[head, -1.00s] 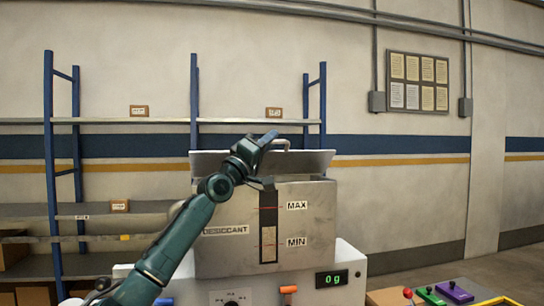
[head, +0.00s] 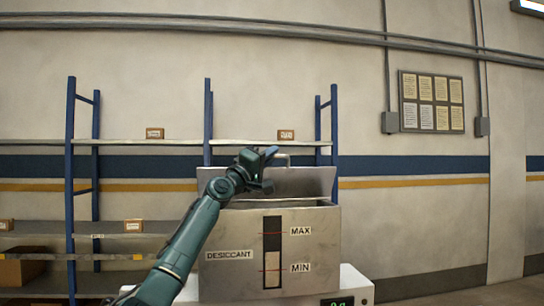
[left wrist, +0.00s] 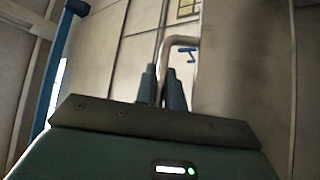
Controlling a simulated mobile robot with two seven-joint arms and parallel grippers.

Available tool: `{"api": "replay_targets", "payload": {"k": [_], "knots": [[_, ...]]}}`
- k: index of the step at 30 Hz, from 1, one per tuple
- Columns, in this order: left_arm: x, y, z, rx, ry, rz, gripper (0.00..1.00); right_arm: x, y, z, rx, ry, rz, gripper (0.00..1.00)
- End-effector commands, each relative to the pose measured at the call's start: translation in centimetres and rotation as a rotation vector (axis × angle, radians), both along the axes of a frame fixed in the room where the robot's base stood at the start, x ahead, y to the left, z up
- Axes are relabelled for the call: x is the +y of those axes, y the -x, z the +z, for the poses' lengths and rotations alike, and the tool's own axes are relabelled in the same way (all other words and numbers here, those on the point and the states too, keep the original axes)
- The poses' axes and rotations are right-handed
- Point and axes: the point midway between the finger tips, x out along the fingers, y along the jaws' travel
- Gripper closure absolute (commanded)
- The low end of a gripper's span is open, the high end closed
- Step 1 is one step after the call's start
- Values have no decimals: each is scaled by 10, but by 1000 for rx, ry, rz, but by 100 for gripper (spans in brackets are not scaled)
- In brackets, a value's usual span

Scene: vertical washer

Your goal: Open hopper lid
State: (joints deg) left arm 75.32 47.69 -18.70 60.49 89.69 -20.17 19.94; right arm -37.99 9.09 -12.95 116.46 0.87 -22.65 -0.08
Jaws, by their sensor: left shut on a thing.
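The grey metal hopper (head: 225,275) stands in the middle of the head view, with a DESICCANT label and a MAX/MIN level window on its front. Its lid (head: 315,182) is raised and stands tilted up at the back, with the hopper's top edge showing in front of it. A bent metal handle (head: 284,157) is on the lid; it also shows in the left wrist view (left wrist: 182,41). My left gripper (head: 270,162) is at the handle, shut on it; its fingers (left wrist: 163,88) are close together there. The exact grip is partly hidden. My right gripper is out of view.
A white machine body with a display (head: 345,300) is under the hopper. Blue-post shelving (head: 72,190) with a few small boxes stands behind to the left. A notice board (head: 432,102) hangs on the wall. The space above the lid looks free.

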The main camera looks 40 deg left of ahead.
Motion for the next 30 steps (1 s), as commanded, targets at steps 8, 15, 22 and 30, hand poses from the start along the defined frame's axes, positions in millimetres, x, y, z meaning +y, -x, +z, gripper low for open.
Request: {"api": "replay_targets", "payload": {"k": [8, 15, 22, 30], "knots": [[-1, -1, -2, 5, 0, -3, 85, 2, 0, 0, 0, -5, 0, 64], [-1, -1, -1, 4, 0, -3, 80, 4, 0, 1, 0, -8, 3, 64], [2, 11, -9, 2, -5, 2, 80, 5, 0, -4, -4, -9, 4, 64], [4, 57, -38, 6, -7, 2, 80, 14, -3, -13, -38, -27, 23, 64]]}}
